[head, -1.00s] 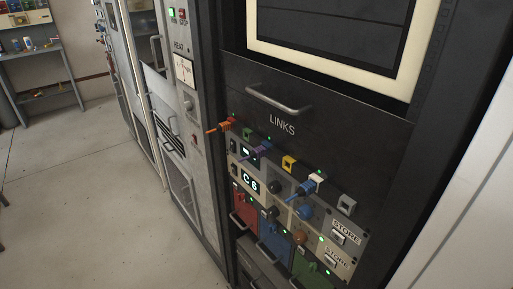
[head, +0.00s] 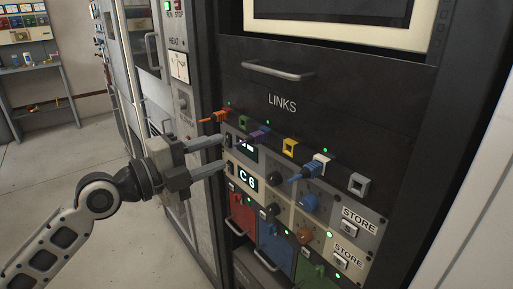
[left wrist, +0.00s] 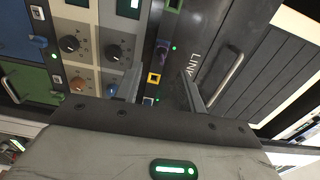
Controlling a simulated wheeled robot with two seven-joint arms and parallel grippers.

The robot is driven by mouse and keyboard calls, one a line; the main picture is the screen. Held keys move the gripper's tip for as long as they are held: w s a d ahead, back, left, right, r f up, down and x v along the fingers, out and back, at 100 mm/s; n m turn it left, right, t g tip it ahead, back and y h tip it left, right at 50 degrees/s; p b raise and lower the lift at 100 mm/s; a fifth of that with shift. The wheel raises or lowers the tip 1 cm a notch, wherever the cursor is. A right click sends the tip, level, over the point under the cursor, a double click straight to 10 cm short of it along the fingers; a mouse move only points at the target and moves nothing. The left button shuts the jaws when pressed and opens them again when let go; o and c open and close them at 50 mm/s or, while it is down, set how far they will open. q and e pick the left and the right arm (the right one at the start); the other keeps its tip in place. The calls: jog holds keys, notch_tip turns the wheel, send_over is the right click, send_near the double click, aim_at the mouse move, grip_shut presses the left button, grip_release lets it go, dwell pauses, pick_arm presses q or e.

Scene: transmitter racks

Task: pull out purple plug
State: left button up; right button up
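The purple plug (head: 259,135) sits in the row of coloured sockets along the top of the LINKS panel, between the green socket (head: 243,123) and the yellow socket (head: 290,147). It also shows in the left wrist view (left wrist: 162,53), beyond the yellow socket (left wrist: 154,78). My left gripper (head: 222,154) is open and empty, its two fingers pointing at the panel, left of the purple plug and apart from it in the head view. In the left wrist view the fingers (left wrist: 160,80) lie either side of the socket row. My right gripper is not in view.
An orange plug (head: 214,117) sticks out left of the purple one, and a blue plug (head: 304,174) hangs at the white socket to its right. Knobs, displays and STORE buttons (head: 349,230) lie below. A drawer handle (head: 278,72) juts out above. Floor to the left is clear.

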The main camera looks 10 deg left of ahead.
aim_at(250, 136)
pick_arm(q)
jog(key=shift+r, duration=0.2)
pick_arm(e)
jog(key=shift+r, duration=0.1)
pick_arm(q)
jog(key=p+x, duration=0.4)
jog(key=x, duration=0.1)
jog(key=shift+r, duration=0.25)
jog(key=shift+w+d+f+b, duration=0.35)
jog(key=shift+w+d+b, duration=0.2)
jog(key=shift+w+d, duration=0.25)
jog(key=shift+x, duration=0.8)
jog(key=shift+w, duration=0.15)
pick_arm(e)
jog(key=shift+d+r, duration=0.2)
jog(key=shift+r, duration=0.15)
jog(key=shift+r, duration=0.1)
